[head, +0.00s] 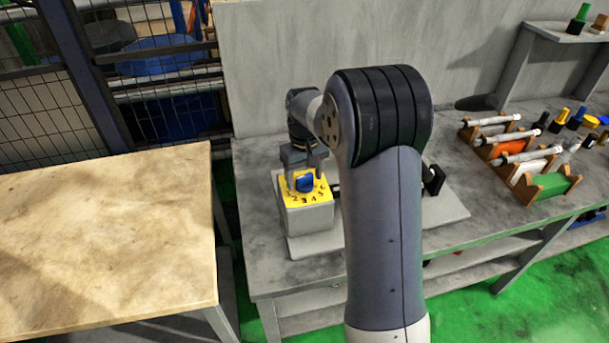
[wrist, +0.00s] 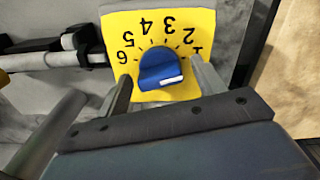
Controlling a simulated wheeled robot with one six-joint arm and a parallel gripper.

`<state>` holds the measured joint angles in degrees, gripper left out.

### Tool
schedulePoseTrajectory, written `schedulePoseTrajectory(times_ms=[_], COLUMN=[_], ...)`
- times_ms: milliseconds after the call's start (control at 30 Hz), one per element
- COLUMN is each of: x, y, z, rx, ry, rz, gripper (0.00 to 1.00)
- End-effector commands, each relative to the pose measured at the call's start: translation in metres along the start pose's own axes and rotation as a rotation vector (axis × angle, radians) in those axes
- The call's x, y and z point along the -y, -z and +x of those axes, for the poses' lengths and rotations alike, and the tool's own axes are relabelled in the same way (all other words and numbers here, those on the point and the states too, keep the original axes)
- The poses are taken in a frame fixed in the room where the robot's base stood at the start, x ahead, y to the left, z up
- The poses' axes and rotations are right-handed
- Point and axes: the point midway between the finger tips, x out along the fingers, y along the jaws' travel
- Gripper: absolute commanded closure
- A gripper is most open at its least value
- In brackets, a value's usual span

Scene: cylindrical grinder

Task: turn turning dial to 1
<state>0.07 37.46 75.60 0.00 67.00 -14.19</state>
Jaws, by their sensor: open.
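The turning dial is a blue knob (head: 304,184) on a yellow plate (head: 318,194) with black numbers, on top of a grey box (head: 309,219). In the wrist view the knob (wrist: 158,66) sits in the middle of the plate (wrist: 190,25), and the numbers 1 to 6 appear upside down. A white mark shows on the knob's near side, toward the lower right; I cannot tell which number it indicates. My gripper (head: 305,177) is above the plate from behind, open, with one finger on each side of the knob. Small gaps show between fingers and knob.
The box stands on a grey workbench (head: 264,215). A rack with several metal shafts (head: 525,154) is at the right. A wooden-topped table (head: 100,240) is at the left, with a mesh fence (head: 165,85) behind. My arm hides part of the machine.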

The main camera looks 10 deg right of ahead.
Motion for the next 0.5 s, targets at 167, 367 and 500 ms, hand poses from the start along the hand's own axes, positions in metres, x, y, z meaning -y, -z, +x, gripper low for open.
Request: schedulePoseTrajectory(times_ms=[167, 367, 500], x=[0.0, 0.0, 0.0], y=[0.001, 0.001, 0.001], z=[-0.022, -0.064, -0.088], rx=[-0.006, -0.007, -0.004], ry=[-0.002, -0.002, -0.001], rz=[0.0, 0.0, 0.0], gripper=[0.35, 0.35, 0.35])
